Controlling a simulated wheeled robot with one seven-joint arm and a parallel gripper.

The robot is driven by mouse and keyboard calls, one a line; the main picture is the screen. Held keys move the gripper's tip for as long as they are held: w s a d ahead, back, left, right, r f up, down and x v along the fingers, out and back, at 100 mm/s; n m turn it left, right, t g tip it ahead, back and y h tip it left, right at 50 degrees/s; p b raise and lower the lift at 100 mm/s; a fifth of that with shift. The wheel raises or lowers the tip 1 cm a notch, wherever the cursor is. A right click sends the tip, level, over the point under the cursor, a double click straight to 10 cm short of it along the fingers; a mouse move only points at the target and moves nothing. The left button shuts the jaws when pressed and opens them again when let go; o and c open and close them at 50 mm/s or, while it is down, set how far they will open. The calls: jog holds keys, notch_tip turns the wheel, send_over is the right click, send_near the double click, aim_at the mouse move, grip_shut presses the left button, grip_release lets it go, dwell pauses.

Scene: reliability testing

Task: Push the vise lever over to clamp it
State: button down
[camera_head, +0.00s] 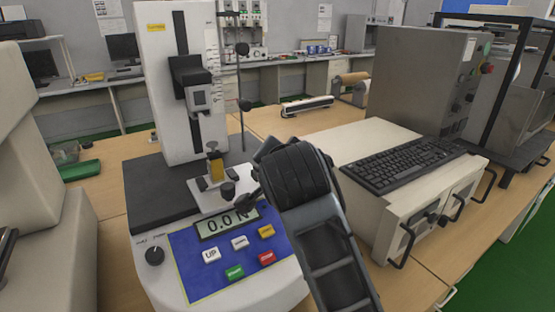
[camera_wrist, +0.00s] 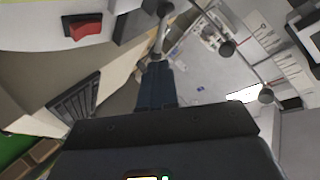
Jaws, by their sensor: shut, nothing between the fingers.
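The vise (camera_head: 216,172) is a small metal clamp with a brass-coloured block, on a light plate at the foot of the white force tester (camera_head: 165,75). A short black knob (camera_head: 228,190) stands at its front right; I cannot tell surely whether it is the lever's end. My gripper (camera_head: 254,194) is low, just right of this knob, with its fingers mostly hidden behind my wrist. In the wrist view my dark fingers (camera_wrist: 157,72) are together and empty. A silver rod (camera_wrist: 163,38) lies just beyond their tips; contact is unclear.
The tester's blue panel (camera_head: 225,250) with a 0.0 N display lies below my gripper. A thin vertical rod with a black ball (camera_head: 245,104) stands close behind. A white box (camera_head: 385,190) with a keyboard (camera_head: 405,164) fills the right side.

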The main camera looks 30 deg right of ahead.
jog(key=v, duration=1)
jog(key=shift+s+r+b, duration=0.3)
jog(key=shift+r+b, duration=0.05)
jog(key=s+a+f+n+t+y, duration=0.2)
jog(key=s+f+n+y, duration=0.3)
jog(key=s+f+n, duration=0.8)
jog(key=s+f, duration=0.2)
jog(key=s, duration=0.9)
jog(key=s+f+t+y, duration=0.1)
jog(key=s+f, duration=0.1)
jog(key=s, duration=1)
jog(key=shift+s+a, duration=0.25)
jog(key=shift+a, duration=0.1)
